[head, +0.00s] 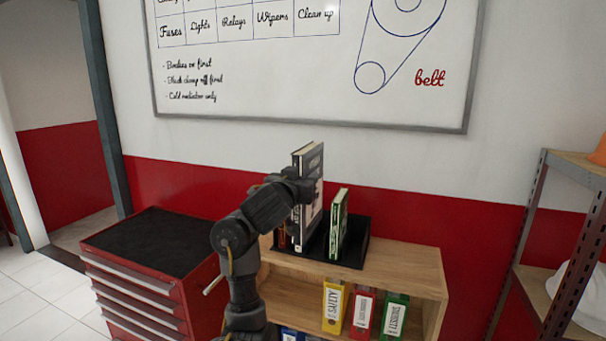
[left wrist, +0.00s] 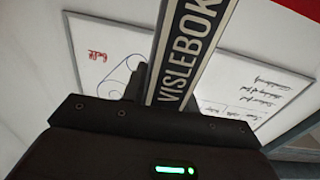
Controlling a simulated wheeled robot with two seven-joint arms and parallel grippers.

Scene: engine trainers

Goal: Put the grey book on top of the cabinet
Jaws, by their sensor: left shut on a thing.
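The grey book (head: 313,170) is upright over the black book holder (head: 352,253) on the wooden shelf unit. My left gripper (head: 301,185) is shut on it at the spine side and partly covers it. In the left wrist view the spine (left wrist: 190,50) shows the letters VISLEBOK, rising from the jaws. I cannot tell whether its lower edge touches the holder. The red cabinet (head: 150,283) with drawers and a bare black top stands to the left of the shelf unit. My right gripper is not in view.
A green book (head: 339,225) stands in the holder just right of the grey one. Several binders (head: 364,311) fill the wooden shelf unit (head: 410,268) below. A metal rack (head: 530,240) is at the right. A whiteboard (head: 300,60) hangs behind. The cabinet top is clear.

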